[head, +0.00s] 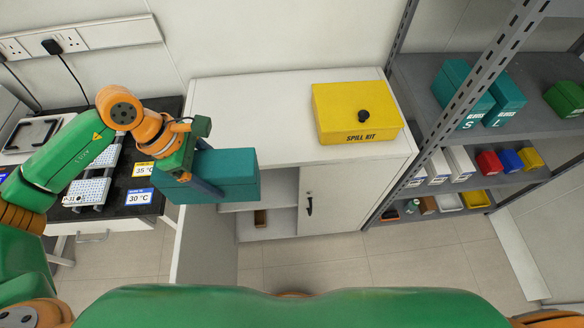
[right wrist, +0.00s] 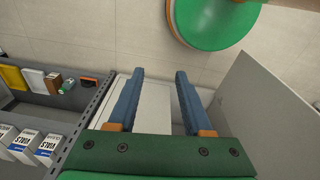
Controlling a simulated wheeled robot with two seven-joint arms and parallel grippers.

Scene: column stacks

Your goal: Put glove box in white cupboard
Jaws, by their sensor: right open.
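The teal glove box (head: 232,176) is in my left gripper (head: 205,186), whose blue fingers are shut on it. It is held in front of the white cupboard (head: 250,98), near its open left part. A low inner shelf (head: 282,188) shows in there, with a small brown item (head: 260,218) below it. The cupboard's right door (head: 335,205), with a dark handle, is closed. The left door (head: 188,240) stands swung out toward me. My right gripper (right wrist: 157,92) is open and empty in the right wrist view; a white surface shows beyond its fingers.
A yellow spill kit (head: 355,112) sits on the cupboard top. A grey shelf rack (head: 430,105) at the right holds two teal boxes (head: 485,95) marked S and L, and several bins. A dark-topped lab bench (head: 110,205) is at the left. The floor (head: 400,265) in front is clear.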

